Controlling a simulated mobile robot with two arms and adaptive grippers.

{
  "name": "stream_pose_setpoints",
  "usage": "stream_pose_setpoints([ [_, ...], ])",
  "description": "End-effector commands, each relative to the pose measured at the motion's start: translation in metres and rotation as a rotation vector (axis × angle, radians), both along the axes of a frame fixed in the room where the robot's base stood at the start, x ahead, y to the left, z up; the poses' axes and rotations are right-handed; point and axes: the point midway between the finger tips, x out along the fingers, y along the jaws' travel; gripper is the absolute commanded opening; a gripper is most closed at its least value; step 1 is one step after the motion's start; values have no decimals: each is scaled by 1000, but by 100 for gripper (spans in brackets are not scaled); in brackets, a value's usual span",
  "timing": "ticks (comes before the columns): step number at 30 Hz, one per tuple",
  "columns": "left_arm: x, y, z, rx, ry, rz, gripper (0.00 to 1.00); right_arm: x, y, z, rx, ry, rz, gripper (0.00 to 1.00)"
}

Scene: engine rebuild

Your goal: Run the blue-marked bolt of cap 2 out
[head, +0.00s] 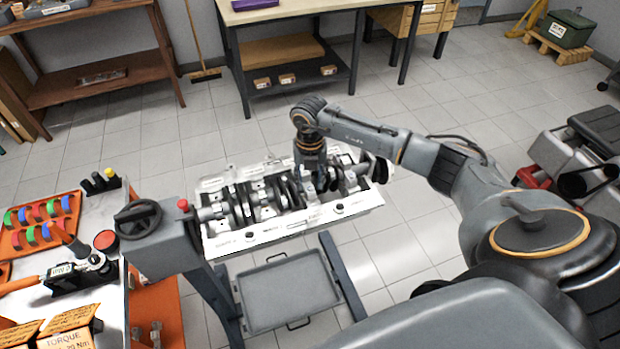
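The engine block (345,209) lies on the engine stand with its crank side up. The crankshaft (214,212) runs along it, with several bearing caps across it that are too small to tell apart. I cannot make out cap 2 or a blue-marked bolt. My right gripper (318,186) points down over the right half of the block, among the crankshaft webs. Its fingertips are small and dark against the block, so I cannot tell whether they are open or touch a bolt. My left gripper is not in view.
The engine stand has a handwheel (138,219) and a red knob (183,204) at its left end. A grey tray (286,325) sits low below the block. A bench (111,205) at the left holds an orange tray (18,240) with coloured rings and a torque wrench (60,275). Open floor lies behind.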

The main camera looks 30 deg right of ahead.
Motion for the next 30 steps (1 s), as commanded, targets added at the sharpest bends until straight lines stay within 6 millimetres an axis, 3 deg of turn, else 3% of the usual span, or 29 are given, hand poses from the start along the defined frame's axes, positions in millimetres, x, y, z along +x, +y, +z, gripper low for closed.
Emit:
stream_pose_setpoints([
  [12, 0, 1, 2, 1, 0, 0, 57, 0, 0, -10, 0, -1, 1, 39],
  [18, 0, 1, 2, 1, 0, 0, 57, 0, 0, -10, 0, -1, 1, 0],
  [30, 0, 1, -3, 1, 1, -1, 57, 1, 0, -11, 0, -2, 36, 0],
])
